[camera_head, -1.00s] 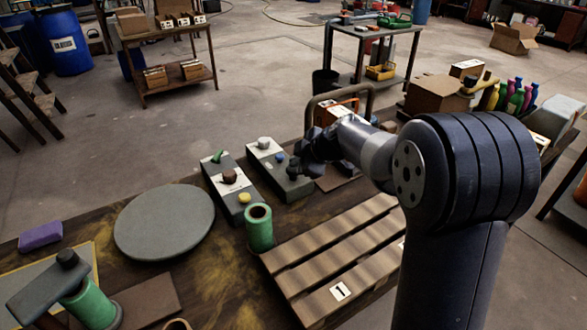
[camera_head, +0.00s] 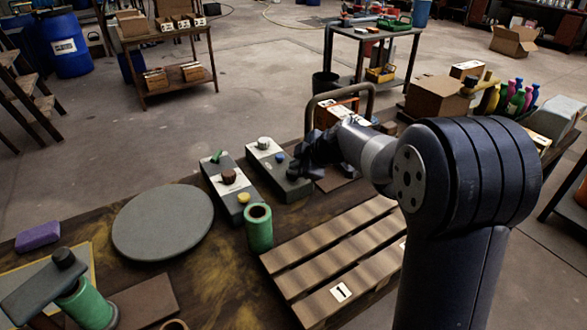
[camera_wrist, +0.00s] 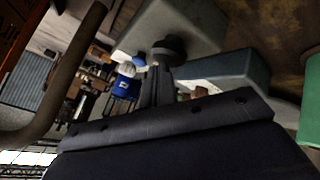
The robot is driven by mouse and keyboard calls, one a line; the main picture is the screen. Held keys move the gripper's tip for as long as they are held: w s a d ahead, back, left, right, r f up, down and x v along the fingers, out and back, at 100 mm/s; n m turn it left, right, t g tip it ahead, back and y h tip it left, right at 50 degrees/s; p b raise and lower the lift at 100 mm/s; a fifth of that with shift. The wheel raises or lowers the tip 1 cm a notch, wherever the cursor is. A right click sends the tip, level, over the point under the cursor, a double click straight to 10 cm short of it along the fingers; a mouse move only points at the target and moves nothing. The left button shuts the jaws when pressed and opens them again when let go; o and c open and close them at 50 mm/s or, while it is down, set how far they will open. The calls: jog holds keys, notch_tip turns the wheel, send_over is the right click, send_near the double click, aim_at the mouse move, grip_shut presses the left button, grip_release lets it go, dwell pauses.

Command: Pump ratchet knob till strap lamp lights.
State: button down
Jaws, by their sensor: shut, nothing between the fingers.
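My gripper (camera_head: 300,164) is shut and empty at the front right end of the right-hand grey control box (camera_head: 270,165). In the wrist view its fingers (camera_wrist: 157,72) end close beside a dark round knob (camera_wrist: 170,47) on a grey box; I cannot tell whether they touch it. The same box carries a pale knob (camera_head: 264,143) and a small blue piece (camera_head: 280,157). The left-hand box (camera_head: 222,178) carries a green lever (camera_head: 217,156), a brown knob (camera_head: 229,176) and a yellow button (camera_head: 244,197). I cannot tell which piece is the strap lamp, and none looks clearly lit.
A green cylinder (camera_head: 259,230) stands just in front of the boxes. A slatted pallet (camera_head: 335,250) lies to the right, a grey round disc (camera_head: 163,222) to the left. A bent tube handle (camera_head: 340,92) rises behind my gripper. Cartons (camera_head: 437,95) and bottles (camera_head: 515,98) stand at the right.

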jog(key=shift+f+b, duration=0.5)
dwell(0.4)
dwell(0.3)
jog(key=shift+r+p, duration=0.3)
jog(key=shift+r, duration=1.35)
notch_tip(320, 180, up, 5)
jog(key=shift+p, duration=1.1)
